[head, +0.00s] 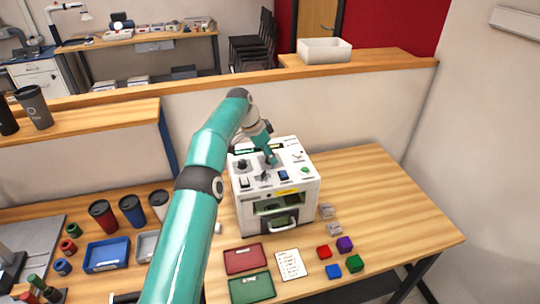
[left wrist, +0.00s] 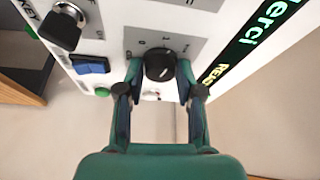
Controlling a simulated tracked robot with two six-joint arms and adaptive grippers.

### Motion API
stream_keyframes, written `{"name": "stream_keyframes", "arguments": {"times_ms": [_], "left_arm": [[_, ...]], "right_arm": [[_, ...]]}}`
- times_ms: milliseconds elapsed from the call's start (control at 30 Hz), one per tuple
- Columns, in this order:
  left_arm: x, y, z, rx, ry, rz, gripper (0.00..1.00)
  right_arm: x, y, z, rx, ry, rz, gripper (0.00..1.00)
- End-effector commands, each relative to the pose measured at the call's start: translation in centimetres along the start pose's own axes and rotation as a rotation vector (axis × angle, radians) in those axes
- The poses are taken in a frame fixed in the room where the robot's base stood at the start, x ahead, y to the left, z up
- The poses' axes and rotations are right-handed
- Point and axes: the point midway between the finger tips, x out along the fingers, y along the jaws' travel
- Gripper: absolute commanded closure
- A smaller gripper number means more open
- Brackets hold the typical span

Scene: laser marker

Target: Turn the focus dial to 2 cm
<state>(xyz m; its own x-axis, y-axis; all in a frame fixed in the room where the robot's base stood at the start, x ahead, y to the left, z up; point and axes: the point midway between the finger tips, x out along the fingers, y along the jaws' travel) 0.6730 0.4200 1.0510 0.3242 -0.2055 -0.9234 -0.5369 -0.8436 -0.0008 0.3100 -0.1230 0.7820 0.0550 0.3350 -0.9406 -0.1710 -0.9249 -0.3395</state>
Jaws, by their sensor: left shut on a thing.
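The white marking machine (head: 288,210) stands on the wooden table with controls on its top panel. My left gripper (head: 273,161) reaches down onto the back middle of that panel. In the left wrist view the fingers (left wrist: 158,78) are closed on both sides of the black round dial (left wrist: 158,64), which has a white pointer line and sits on a grey scale plate. The pointer slants toward the lower right. In the head view my gripper hides this dial. My right gripper is not in view.
Close to the held dial are another black knob (left wrist: 62,26), a blue switch (left wrist: 90,65), a green button (left wrist: 102,92) and a lit display (left wrist: 245,45). Trays, cups and coloured cubes lie around the machine. The table's right side (head: 385,205) is clear.

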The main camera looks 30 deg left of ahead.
Motion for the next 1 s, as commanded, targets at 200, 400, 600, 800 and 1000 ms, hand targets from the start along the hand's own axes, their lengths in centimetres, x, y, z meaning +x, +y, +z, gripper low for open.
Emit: {"name": "stream_keyframes", "arguments": {"times_ms": [200, 400, 600, 800, 1000], "left_arm": [[0.17, 0.03, 0.18, 0.008, -0.006, 0.007, 0.99], [0.19, 0.05, 0.19, 0.007, -0.007, 0.007, 0.99], [0.16, 0.05, 0.13, 0.007, -0.005, 0.007, 0.39], [0.10, 0.04, 0.04, 0.008, -0.003, 0.005, 0.39], [-0.39, 0.01, 0.00, 0.008, -0.002, 0.004, 0.39]], "right_arm": [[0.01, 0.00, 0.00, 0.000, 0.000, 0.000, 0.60], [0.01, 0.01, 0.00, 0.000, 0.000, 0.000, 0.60], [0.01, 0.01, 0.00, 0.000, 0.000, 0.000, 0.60], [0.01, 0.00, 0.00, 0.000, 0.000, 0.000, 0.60], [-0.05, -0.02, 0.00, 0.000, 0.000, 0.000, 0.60]]}}
